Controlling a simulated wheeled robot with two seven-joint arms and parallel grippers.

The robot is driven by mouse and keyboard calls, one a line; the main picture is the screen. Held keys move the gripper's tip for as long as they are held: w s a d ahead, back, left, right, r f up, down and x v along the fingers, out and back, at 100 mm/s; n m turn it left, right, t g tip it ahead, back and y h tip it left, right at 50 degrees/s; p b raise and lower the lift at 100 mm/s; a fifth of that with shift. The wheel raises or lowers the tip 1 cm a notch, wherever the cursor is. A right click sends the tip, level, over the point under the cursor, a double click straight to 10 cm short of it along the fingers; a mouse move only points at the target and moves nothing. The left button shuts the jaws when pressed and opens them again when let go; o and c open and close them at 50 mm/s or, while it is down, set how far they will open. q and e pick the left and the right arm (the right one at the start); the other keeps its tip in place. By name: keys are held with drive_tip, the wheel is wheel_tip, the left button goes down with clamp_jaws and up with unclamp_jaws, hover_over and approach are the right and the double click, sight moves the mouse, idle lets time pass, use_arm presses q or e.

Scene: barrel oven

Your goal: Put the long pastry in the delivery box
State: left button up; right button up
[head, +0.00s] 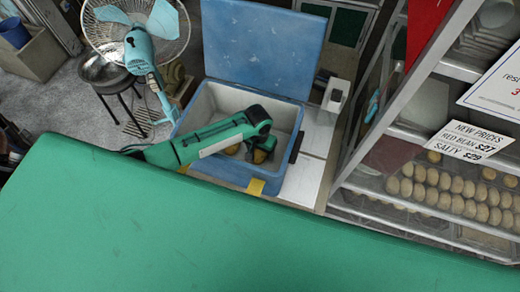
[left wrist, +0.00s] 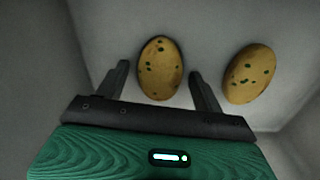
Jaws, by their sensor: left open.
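The delivery box (head: 222,173) is a blue cooler with a pale inside, and its blue lid (head: 262,50) stands open at the back. My left gripper (head: 262,143) reaches down into the box. In the left wrist view its open fingers (left wrist: 158,72) stand on either side of a long oval pastry (left wrist: 160,68), brown with dark green spots. It lies on the pale box floor, and I see no finger touching it. A second similar pastry (left wrist: 249,74) lies to its right, outside the fingers. In the head view the pastries (head: 262,156) are partly hidden by the gripper. My right gripper is out of view.
A display case (head: 440,175) with trays of round pastries and price signs stands on the right. A standing fan (head: 140,45) and a metal bowl on a stand (head: 103,70) are at the left. The box walls surround my left gripper closely.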

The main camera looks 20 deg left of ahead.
sight(259, 151)
use_arm(q)
drive_tip(key=shift+r, duration=0.1)
wheel_tip(259, 151, up, 12)
drive_tip(key=b, duration=0.1)
drive_tip(key=shift+a, duration=0.25)
idle(0.4)
